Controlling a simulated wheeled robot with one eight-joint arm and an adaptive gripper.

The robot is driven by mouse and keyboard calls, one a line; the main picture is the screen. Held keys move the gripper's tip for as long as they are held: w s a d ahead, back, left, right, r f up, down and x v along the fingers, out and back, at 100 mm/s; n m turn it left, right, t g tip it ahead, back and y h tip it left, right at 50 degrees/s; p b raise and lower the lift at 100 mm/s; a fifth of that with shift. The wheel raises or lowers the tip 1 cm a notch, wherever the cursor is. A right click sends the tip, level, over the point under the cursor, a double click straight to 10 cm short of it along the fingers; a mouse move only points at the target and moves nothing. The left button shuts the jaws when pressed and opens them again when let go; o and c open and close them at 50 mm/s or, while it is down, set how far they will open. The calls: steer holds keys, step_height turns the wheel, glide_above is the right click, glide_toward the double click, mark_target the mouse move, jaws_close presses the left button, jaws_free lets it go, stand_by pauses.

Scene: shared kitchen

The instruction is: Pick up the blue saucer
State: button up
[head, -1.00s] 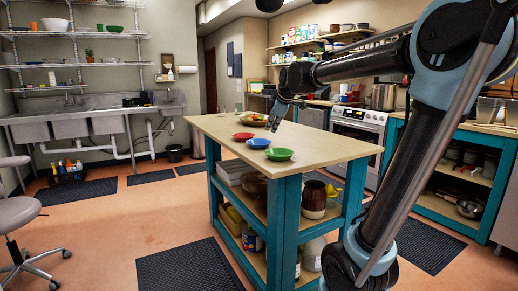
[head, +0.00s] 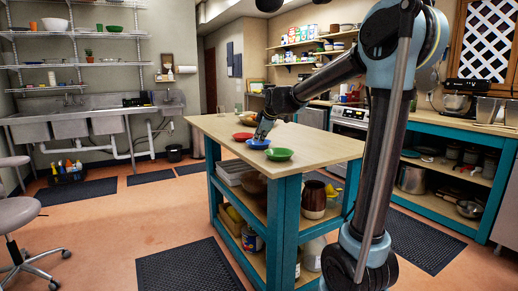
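The blue saucer (head: 257,144) lies on the wooden top of the kitchen island, between a red saucer (head: 242,136) behind it and a green saucer (head: 279,154) in front of it. My gripper (head: 261,138) points down at the blue saucer, with its tips at or just above the saucer's far right part. It covers a little of the saucer. The gripper is small in this view, and I cannot tell whether it touches the saucer or how far apart its fingers are.
The island top (head: 325,148) is clear to the right of the saucers. A bowl with food stands farther back, partly hidden by my arm. Glasses (head: 238,108) stand at the island's far end. A stove (head: 349,122) and counter are behind my arm.

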mark_target(255, 148)
steer(key=shift+d+x, duration=0.2)
steer(key=shift+x, duration=2.95)
jaws_close()
